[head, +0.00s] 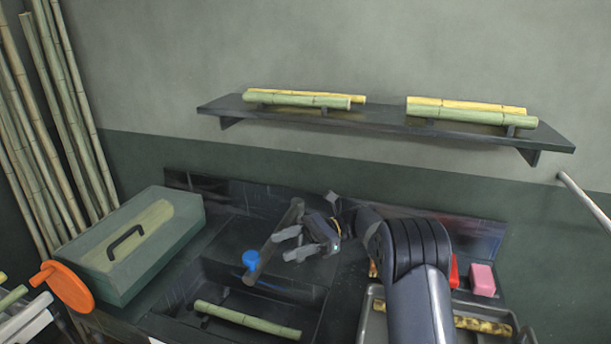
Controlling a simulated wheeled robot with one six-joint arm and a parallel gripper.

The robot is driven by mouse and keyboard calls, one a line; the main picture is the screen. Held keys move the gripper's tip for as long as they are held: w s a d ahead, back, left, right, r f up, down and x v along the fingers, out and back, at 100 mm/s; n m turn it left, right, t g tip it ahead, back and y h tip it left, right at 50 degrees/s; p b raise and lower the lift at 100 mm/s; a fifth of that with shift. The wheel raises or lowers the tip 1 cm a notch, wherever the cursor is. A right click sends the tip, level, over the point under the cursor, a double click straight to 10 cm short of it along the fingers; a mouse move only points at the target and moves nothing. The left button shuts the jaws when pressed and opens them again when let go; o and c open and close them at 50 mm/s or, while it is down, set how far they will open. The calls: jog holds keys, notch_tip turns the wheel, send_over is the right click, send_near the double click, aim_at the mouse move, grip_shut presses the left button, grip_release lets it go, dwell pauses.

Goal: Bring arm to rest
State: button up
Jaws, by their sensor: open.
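My arm comes up from the lower right over the dark counter. My gripper (288,244) is at its end, near the middle of the counter, with its fingers pointing left. The fingers are apart and nothing shows between them. A grey rod-like piece (276,238) stands slanted just left of the fingers, with a blue round part (251,259) beside its lower end. I cannot tell whether the fingers touch the rod.
A green cane (248,319) lies in the front recess.

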aim_at(249, 254)
jog(key=p+x, duration=0.1)
jog(key=x, duration=0.8)
jog(key=shift+s+a+r, duration=0.1)
jog(key=shift+a, duration=0.25)
jog(key=shift+d, duration=0.1)
